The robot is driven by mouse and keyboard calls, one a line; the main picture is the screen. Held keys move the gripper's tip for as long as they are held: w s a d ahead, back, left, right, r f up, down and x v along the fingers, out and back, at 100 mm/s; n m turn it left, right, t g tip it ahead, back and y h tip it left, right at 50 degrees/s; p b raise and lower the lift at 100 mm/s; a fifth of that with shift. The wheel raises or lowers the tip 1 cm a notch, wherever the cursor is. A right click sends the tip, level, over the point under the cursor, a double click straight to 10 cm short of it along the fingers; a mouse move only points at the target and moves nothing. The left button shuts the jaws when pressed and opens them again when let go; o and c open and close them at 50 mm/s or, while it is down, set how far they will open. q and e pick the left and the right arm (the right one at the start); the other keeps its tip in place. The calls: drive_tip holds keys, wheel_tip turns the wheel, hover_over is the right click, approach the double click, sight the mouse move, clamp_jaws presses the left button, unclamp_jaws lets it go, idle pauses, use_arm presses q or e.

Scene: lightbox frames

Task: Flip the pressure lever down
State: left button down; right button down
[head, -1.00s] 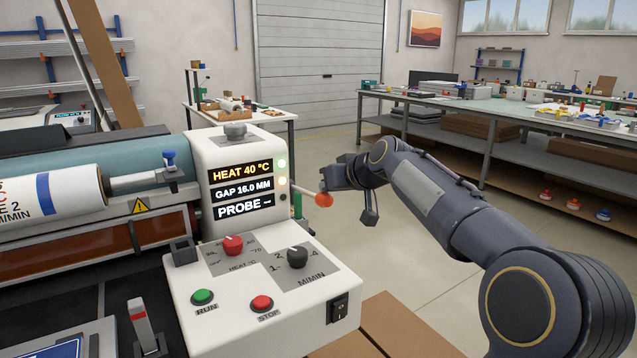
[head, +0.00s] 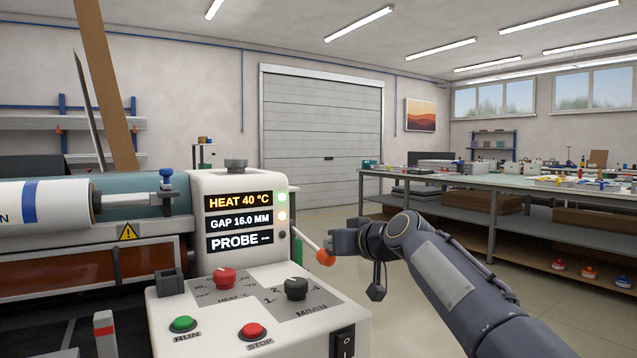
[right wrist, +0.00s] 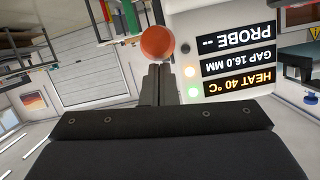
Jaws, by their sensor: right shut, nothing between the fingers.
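The pressure lever is a thin pale rod (head: 305,240) with an orange-red ball knob (head: 325,257) on the right side of the white machine housing (head: 190,300). The rod slopes down to the right. The knob also shows in the right wrist view (right wrist: 157,42), just beyond the fingertips. My right gripper (head: 334,244) is shut and empty, close above and beside the knob. Its closed fingers show in the right wrist view (right wrist: 158,80). I cannot tell whether they touch the knob. My left gripper is not in view.
The display (head: 239,222) reads heat 40 °C, gap 16.0 mm and probe with dashes. Red (head: 225,277) and dark (head: 296,288) knobs, run (head: 183,325) and stop (head: 252,332) buttons and a rocker switch (head: 343,345) sit on the panel. A long workbench (head: 480,185) stands behind.

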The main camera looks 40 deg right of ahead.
drive_tip(key=shift+f, duration=0.7)
wheel_tip(320, 180, up, 6)
drive_tip(key=p, duration=0.5)
drive_tip(key=f+b+v, duration=0.1)
drive_tip(key=v, duration=0.9)
drive_tip(key=shift+s+d+f, duration=0.25)
